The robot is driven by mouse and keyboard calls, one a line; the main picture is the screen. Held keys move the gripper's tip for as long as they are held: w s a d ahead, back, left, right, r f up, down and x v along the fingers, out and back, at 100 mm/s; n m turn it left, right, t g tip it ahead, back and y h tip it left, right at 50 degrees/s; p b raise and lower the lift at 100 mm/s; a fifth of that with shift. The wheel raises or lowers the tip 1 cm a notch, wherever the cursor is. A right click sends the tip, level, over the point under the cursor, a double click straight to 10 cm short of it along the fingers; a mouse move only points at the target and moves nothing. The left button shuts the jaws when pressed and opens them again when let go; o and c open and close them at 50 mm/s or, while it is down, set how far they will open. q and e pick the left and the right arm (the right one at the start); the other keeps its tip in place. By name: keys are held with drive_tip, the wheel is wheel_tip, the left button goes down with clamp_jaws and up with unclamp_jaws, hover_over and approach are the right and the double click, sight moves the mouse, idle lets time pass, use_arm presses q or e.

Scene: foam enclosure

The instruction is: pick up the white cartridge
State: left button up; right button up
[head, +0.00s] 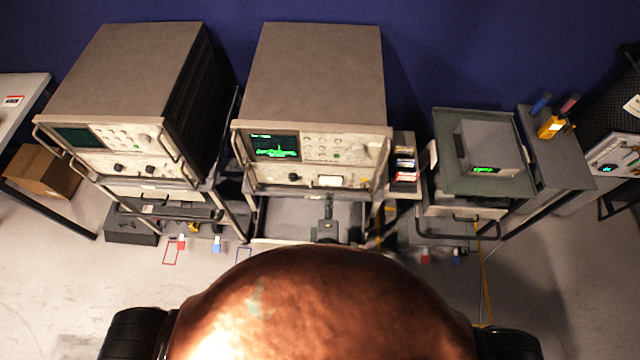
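No white cartridge can be told for certain in the head view. A small stack of cartridge-like blocks (404,163) with dark, red and pale parts sits on a narrow shelf right of the middle instrument; a pale one among them is too small to make out. A dark, narrow shape that seems to be my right gripper (328,208) shows low in the middle, in front of the open bay under the middle instrument. It is apart from the blocks, and its fingers are too small to read. My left gripper is not in view.
Two large instruments stand on carts, one at left (140,75) and one in the middle (318,75). A green-grey tray (455,180) bears a smaller grey unit (490,145) at right. A yellow meter (551,126) is beyond it. A cardboard box (42,171) lies at left. Open floor (60,285) shows in front.

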sight(330, 184)
use_arm(q)
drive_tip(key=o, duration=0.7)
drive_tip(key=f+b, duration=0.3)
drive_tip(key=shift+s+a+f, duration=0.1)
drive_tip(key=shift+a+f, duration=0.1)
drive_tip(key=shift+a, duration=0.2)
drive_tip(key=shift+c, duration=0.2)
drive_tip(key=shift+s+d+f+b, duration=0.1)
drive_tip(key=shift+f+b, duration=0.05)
drive_tip(key=shift+b, duration=0.15)
use_arm(e)
drive_tip(key=shift+x, duration=4.7)
